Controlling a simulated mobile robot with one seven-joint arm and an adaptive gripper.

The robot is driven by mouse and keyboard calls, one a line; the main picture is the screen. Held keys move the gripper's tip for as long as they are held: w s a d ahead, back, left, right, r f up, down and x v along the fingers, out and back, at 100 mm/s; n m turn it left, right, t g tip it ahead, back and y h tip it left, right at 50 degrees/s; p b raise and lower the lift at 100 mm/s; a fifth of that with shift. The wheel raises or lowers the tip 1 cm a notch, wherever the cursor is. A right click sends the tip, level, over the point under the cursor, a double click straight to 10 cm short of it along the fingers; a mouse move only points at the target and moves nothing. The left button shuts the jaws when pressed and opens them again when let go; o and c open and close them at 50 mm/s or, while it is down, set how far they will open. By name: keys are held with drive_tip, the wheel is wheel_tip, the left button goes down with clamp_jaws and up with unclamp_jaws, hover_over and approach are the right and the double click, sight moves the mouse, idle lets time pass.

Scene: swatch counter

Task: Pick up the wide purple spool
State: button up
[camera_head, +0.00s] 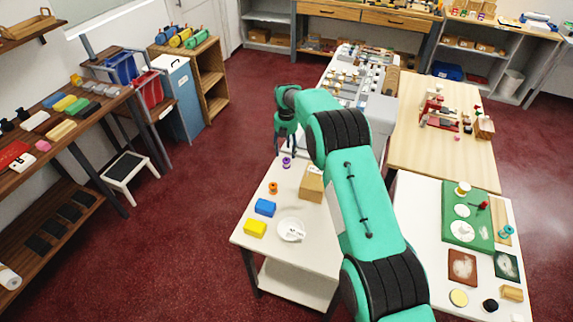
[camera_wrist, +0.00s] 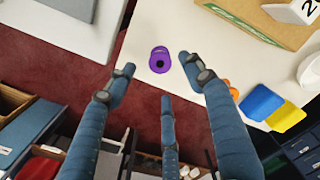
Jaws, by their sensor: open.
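The purple spool (camera_head: 286,161) stands near the far end of the white counter (camera_head: 262,253), close to its left edge. In the wrist view, the purple spool (camera_wrist: 160,62) has a dark centre hole and appears upright. My gripper (camera_head: 285,143) hangs by the spool in the head view. In the wrist view my gripper (camera_wrist: 157,76) has its fingers spread and empty. The spool shows between and slightly beyond the two upper fingertips, with no clear contact. The height of the fingertips above the counter is hard to tell.
An orange spool (camera_head: 273,188), a blue block (camera_head: 265,207), a yellow block (camera_head: 255,229) and a white dish (camera_head: 289,234) lie nearer on the counter. A cardboard box (camera_head: 311,187) stands right of the spools. Open red floor (camera_head: 205,190) lies left of the counter edge.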

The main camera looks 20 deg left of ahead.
sight(286, 160)
drive_tip(key=shift+f, duration=1.35)
drive_tip(key=shift+f, duration=2.6)
drive_tip(key=c, duration=1.1)
